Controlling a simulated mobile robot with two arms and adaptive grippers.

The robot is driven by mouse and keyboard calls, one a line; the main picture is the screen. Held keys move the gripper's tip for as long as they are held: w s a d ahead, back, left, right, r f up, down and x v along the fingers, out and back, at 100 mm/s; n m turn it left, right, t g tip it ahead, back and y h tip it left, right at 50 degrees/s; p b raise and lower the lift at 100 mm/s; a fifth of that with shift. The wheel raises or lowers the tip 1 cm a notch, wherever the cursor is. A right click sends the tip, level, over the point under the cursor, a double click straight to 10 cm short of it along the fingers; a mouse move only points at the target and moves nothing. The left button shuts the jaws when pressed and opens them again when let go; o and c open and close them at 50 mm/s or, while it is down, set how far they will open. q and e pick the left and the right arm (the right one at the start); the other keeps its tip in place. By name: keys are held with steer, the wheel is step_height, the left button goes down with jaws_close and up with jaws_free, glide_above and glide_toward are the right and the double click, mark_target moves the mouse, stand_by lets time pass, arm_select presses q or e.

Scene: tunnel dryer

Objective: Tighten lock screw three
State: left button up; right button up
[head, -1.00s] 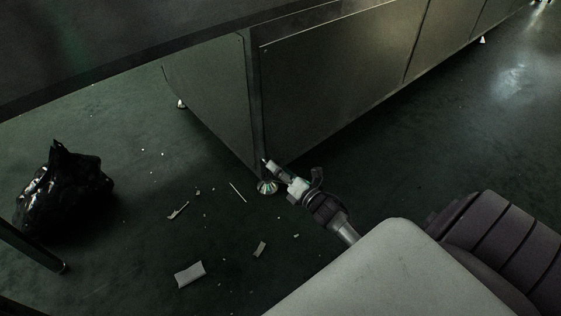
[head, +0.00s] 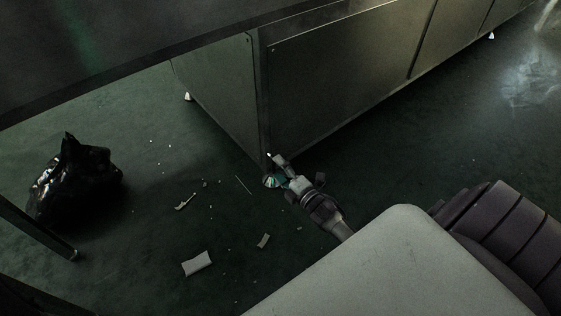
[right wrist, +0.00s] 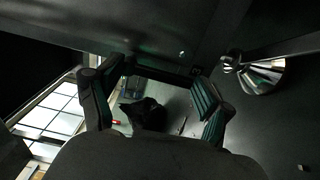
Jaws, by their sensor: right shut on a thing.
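The dark metal cabinet (head: 340,85) has a levelling foot (head: 270,181) under its near corner. My right gripper (head: 277,169) is low at that corner, right beside the foot, with a green pad showing. In the right wrist view its two fingers (right wrist: 155,85) stand apart on either side, and the foot (right wrist: 258,78) shows to the right of the right finger. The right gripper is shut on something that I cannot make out. My left gripper is not in view.
A black rubbish bag (head: 76,178) sits on the floor at left. A pale scrap (head: 197,263) and smaller litter (head: 185,202) lie left of the gripper. A dark overhang (head: 130,45) crosses the upper left. The floor right of the gripper looks clear.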

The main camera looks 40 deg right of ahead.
steer(key=shift+w+d+f, duration=0.1)
steer(key=shift+w+f, duration=0.05)
steer(key=shift+w, duration=0.1)
steer(key=o, duration=1.6)
steer(key=shift+w+f, duration=0.2)
steer(key=shift+a+r, duration=0.1)
steer(key=shift+a, duration=0.1)
steer(key=s, duration=0.8)
steer(key=s+d, duration=0.1)
steer(key=s, duration=0.3)
